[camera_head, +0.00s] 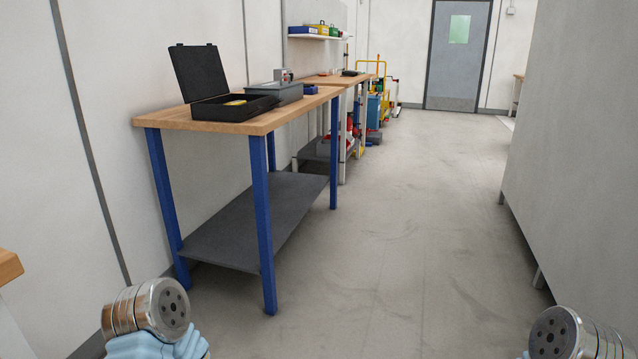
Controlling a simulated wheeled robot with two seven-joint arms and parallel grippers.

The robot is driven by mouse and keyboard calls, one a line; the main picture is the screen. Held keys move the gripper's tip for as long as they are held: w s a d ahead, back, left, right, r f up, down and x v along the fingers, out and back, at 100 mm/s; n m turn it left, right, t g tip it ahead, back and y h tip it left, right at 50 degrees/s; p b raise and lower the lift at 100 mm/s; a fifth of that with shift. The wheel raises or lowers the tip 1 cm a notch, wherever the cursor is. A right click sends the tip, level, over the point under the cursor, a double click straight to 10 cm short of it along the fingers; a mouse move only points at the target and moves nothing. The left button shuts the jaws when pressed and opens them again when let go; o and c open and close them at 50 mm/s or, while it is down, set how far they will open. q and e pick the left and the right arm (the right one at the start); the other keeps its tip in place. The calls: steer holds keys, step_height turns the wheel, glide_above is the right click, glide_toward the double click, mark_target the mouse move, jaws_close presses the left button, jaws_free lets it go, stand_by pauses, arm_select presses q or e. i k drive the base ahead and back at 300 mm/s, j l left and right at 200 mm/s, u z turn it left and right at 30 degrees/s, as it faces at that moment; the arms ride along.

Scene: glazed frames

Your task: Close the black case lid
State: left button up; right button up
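The black case (232,107) stands on the wooden top of a blue-legged workbench on the left, some way ahead of me. Its lid (198,72) is raised and leans slightly back. Something yellow (236,102) shows inside the case. Parts of my two arms show at the bottom left and bottom right corners, far from the case. Neither gripper is in view.
The workbench (161,120) also bears a grey box (275,91) and small items behind the case. A second bench and carts stand beyond. The floor (405,230) is clear up to a grey door (458,55). A pale cabinet (580,150) bounds the right.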

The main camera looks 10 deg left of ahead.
mark_target(199, 72)
steer(key=i+j+u, duration=0.1)
steer(key=i+u, duration=0.7)
steer(key=i+l+u, duration=0.15)
steer(key=i+u, duration=0.2)
